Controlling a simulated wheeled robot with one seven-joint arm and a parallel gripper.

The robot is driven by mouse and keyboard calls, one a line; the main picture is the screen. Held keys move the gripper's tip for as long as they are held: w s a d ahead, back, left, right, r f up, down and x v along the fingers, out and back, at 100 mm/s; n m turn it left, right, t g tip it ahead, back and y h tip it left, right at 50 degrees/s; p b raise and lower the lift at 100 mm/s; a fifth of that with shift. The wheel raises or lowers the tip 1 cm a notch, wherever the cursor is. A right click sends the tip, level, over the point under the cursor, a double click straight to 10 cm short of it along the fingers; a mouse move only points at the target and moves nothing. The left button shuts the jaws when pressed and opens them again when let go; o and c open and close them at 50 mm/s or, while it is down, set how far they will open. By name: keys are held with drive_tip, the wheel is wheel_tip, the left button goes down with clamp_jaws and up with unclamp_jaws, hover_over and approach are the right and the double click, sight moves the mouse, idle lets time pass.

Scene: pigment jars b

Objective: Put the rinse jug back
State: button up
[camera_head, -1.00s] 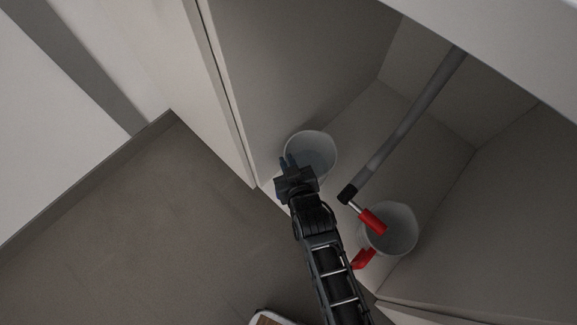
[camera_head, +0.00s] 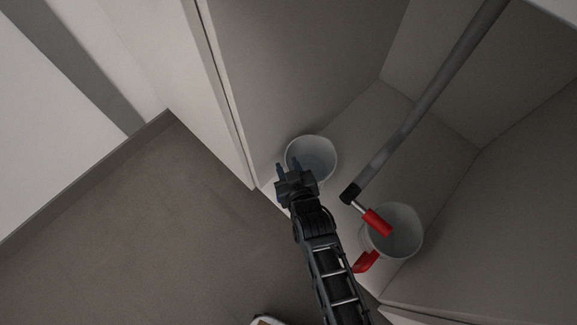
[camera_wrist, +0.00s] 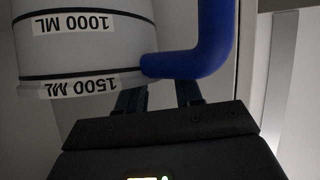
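The rinse jug (camera_head: 325,150) is a pale grey jug standing upright on the cabinet floor, near the front left side. In the wrist view the jug (camera_wrist: 85,52) shows upside-down 1000 ML and 1500 ML labels and a thick blue handle (camera_wrist: 212,45). My gripper (camera_head: 288,168) is at the jug's near left side, in front of its rim. Its two fingers stand apart in both views. In the wrist view my gripper (camera_wrist: 160,92) is at the lower bend of the handle, which hides the fingertips. Whether they touch the handle I cannot tell.
A second pale jug (camera_head: 408,222) with a red handle (camera_head: 366,261) stands to the right. The cabinet's left wall (camera_head: 300,70) is close to the jug.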

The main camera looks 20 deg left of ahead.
drive_tip(key=shift+r, duration=0.1)
drive_tip(key=shift+r, duration=0.15)
drive_tip(key=p+v, duration=0.3)
drive_tip(key=v, duration=0.9)
drive_tip(key=s+d+r+m+t+h, duration=0.25)
drive_tip(key=s+d+r, duration=0.3)
drive_tip(key=d, duration=0.45)
drive_tip(key=s+d+r+m+t+h, duration=0.1)
drive_tip(key=s+d+r+m, duration=0.25)
drive_tip(key=s+d, duration=0.45)
drive_tip(key=s+d+r+m+h, duration=0.1)
drive_tip(key=s+d+r, duration=0.2)
drive_tip(key=r, duration=0.3)
drive_tip(key=s+d+r+m+t+h, duration=0.1)
drive_tip(key=s+d+r+h, duration=0.1)
drive_tip(key=r, duration=0.5)
drive_tip(key=s+d+r+m+h, duration=0.1)
drive_tip(key=s+d+r, duration=0.3)
drive_tip(key=r, duration=0.3)
drive_tip(key=shift+d+m+t+h, duration=0.3)
drive_tip(key=shift+d+t+h, duration=0.05)
drive_tip(key=shift+d, duration=0.35)
